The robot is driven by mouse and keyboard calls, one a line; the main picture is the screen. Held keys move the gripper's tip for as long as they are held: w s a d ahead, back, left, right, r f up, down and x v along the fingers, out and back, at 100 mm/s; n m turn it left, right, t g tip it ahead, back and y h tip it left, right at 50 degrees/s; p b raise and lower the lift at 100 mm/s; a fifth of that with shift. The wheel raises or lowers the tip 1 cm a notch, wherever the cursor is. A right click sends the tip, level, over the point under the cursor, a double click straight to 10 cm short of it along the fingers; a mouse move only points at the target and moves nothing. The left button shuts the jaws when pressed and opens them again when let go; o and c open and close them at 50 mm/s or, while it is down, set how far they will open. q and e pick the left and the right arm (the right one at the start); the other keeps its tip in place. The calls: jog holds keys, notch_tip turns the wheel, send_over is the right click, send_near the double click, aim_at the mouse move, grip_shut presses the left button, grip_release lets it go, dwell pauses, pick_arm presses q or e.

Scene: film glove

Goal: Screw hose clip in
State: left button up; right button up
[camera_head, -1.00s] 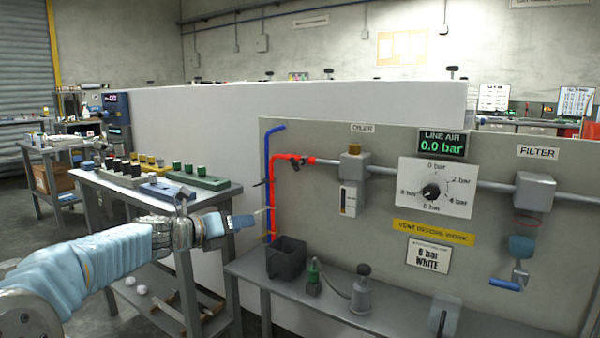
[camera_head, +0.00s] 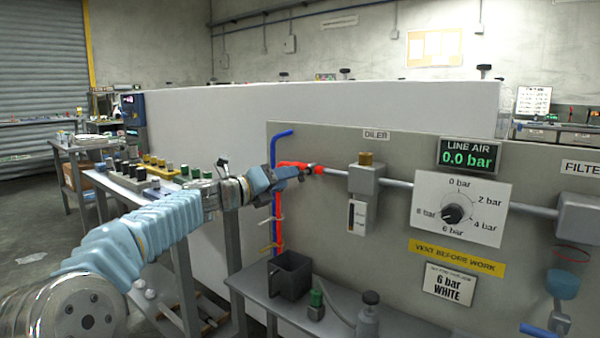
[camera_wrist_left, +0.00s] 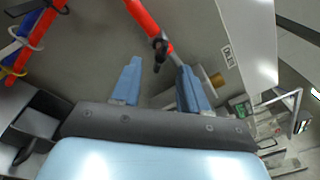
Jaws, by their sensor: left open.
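The red hose (camera_head: 280,225) runs up the grey panel and bends right to the metal air pipe. Its upper end (camera_head: 317,169) shows just beyond my left gripper (camera_head: 303,172). In the left wrist view, a small dark hose clip (camera_wrist_left: 160,47) sits on the red hose (camera_wrist_left: 146,20) near its end. My left gripper's blue fingers (camera_wrist_left: 160,82) are spread on either side below the clip, with nothing between them. The clip looks close ahead of the fingertips; I cannot tell the exact gap. In the head view the gripper partly hides the clip and hose bend. My right gripper is out of view.
A blue hose (camera_head: 273,145) runs beside the red one. The oiler (camera_head: 363,185) hangs right of the joint. The line air display (camera_head: 467,154) reads 0.0 bar. A dark bin (camera_head: 290,276) and a green-topped fitting (camera_head: 316,305) stand on the shelf below.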

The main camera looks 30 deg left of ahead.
aim_at(302, 173)
pick_arm(q)
jog(key=p+x, duration=0.1)
jog(key=x, duration=0.4)
jog(key=shift+w+d, duration=0.1)
jog(key=shift+w, duration=0.3)
grip_shut()
